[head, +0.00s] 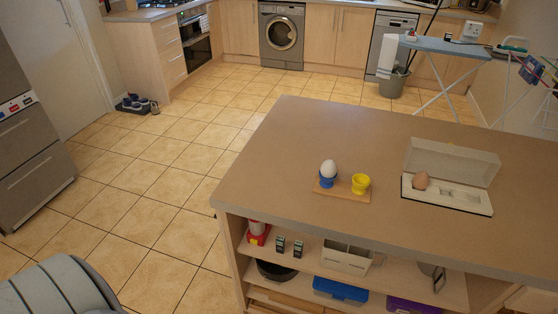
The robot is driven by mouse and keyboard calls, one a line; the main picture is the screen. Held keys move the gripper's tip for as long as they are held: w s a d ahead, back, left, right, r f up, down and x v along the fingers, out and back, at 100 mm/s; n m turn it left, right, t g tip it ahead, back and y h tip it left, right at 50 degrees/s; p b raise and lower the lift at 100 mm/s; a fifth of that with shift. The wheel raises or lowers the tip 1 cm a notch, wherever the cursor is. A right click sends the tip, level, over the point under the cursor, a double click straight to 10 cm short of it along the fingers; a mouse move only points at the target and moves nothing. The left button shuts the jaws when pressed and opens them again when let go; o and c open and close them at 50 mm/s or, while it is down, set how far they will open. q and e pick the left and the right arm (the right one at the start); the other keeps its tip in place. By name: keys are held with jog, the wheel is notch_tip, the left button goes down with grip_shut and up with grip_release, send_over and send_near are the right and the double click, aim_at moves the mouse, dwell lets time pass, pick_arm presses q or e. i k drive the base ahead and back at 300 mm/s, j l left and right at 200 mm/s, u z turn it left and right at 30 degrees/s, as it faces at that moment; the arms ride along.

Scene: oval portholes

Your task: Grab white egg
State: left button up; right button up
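A white egg (328,168) stands upright in a blue egg cup (326,181) on the kitchen island. The cup sits on the left part of a small wooden board (342,192). A yellow egg cup (360,184) stands to its right on the same board, and no egg shows in it. A brown egg (421,180) sits in an open egg box (462,199) further right. Neither of my grippers is in view.
The island top (290,140) is clear around the board. Its open shelves below hold several items, including a grey divided box (346,258) and a blue box (340,292). Tiled floor (150,190) is free to the left. An ironing board (445,48) stands behind the island.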

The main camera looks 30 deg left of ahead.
aim_at(329, 169)
jog(key=u, duration=0.65)
jog(key=i+l+u, duration=0.2)
jog(key=l, duration=0.15)
jog(key=l+u, duration=0.2)
jog(key=l, duration=0.2)
